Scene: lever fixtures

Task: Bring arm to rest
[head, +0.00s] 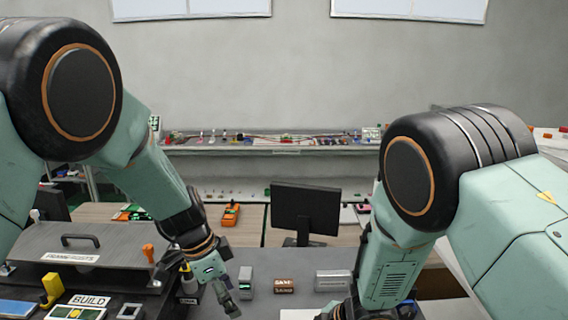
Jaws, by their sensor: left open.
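My left arm reaches down from the left, and its gripper (230,304) hangs over the grey table near the bottom middle. It is open, with nothing seen between its fingers. A small grey upright block (245,280) stands just right of it, and the two look apart. My right arm comes in from the right and bends down to the bottom edge. Its dark wrist is cut off there, and its gripper is out of view.
A yellow lever (51,289) and a BUILD sign (90,300) are in front. A monitor (305,209) stands behind.

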